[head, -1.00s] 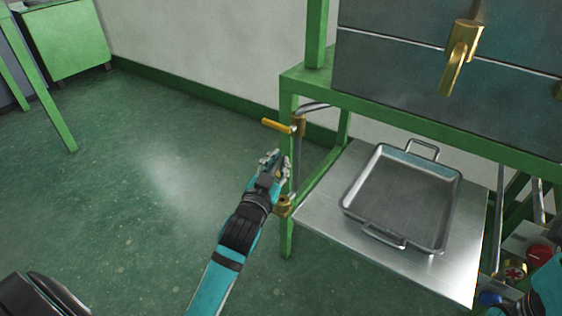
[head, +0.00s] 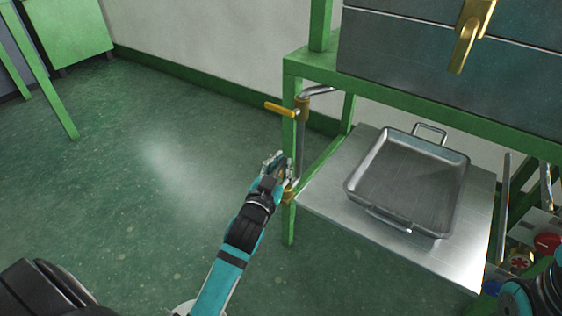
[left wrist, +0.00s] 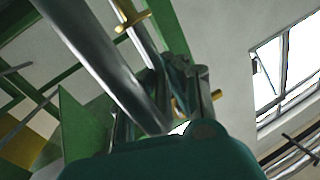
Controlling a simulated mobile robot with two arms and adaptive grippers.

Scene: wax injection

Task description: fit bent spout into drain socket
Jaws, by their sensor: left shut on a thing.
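My left gripper (head: 274,167) is shut, beside the front left leg of the green rack. What it holds is mostly hidden by the hand in the head view. In the left wrist view a thick grey metal tube (left wrist: 98,62) runs down to the fingers (left wrist: 180,95); I take it for the bent spout, though its bend and ends are not clear. Close by stand a brass valve with a yellow handle (head: 280,110), a vertical grey pipe (head: 299,150) and a lower brass fitting (head: 290,196). I cannot tell which is the drain socket. My right gripper is out of view.
A metal tray with two handles (head: 377,221) stands on a steel shelf (head: 330,196) right of the hand. A green frame (head: 420,118) carries a grey tank (head: 410,55) with a brass tap (head: 468,40). Red and brass knobs lie at lower right.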

